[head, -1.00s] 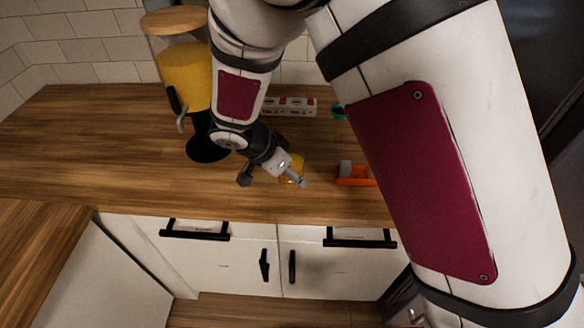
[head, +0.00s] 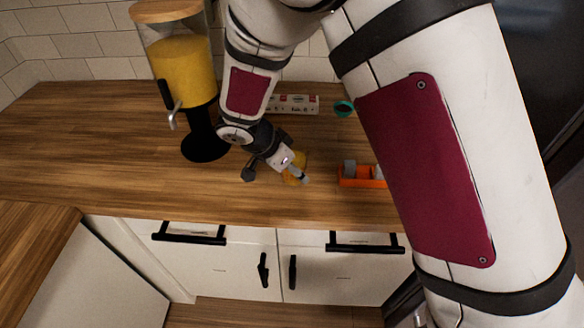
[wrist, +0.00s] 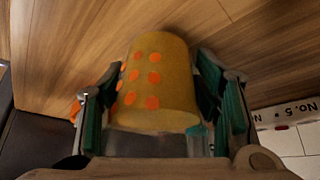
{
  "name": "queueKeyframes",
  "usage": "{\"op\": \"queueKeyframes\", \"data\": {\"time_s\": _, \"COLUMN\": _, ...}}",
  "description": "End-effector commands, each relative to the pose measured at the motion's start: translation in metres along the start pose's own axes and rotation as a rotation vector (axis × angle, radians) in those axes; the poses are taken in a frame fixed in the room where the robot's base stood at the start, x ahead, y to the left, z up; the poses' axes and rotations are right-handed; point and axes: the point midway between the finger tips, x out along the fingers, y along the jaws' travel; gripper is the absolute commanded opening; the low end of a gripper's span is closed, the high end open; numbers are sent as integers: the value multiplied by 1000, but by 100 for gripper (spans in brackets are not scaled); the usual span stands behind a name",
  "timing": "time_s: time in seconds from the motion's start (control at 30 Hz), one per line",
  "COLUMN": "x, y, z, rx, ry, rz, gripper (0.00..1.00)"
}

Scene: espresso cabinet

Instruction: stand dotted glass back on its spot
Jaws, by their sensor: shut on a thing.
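The dotted glass (wrist: 160,75) is amber-yellow with rows of orange dots. In the wrist view it lies between the two fingers of my gripper (wrist: 163,98), which is shut on it. In the head view my gripper (head: 291,171) is over the front part of the wooden counter, and only a small amber part of the glass (head: 300,161) shows behind the fingers. I cannot tell whether the glass touches the counter. No marked spot for it can be made out.
A dispenser of yellow liquid (head: 186,72) on a black stand is left of my gripper. An orange tray (head: 360,183) with grey items is close on the right. A teal cup (head: 343,108) and a white labelled strip (head: 299,104) are behind. The left counter (head: 80,150) is clear.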

Motion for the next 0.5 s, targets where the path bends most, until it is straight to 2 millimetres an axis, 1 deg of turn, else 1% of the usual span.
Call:
{"op": "queueKeyframes", "data": {"time_s": 0.17, "x": 3, "y": 0, "z": 1, "rx": 0, "ry": 1, "rz": 0, "gripper": 16}}
{"op": "queueKeyframes", "data": {"time_s": 0.2, "x": 3, "y": 0, "z": 1, "rx": 0, "ry": 0, "rz": 0, "gripper": 63}}
{"op": "queueKeyframes", "data": {"time_s": 0.27, "x": 3, "y": 0, "z": 1, "rx": 0, "ry": 0, "rz": 0, "gripper": 77}}
{"op": "queueKeyframes", "data": {"time_s": 0.3, "x": 2, "y": 0, "z": 1, "rx": 0, "ry": 0, "rz": 0, "gripper": 79}}
{"op": "queueKeyframes", "data": {"time_s": 0.5, "x": 2, "y": 0, "z": 1, "rx": 0, "ry": 0, "rz": 0, "gripper": 79}}
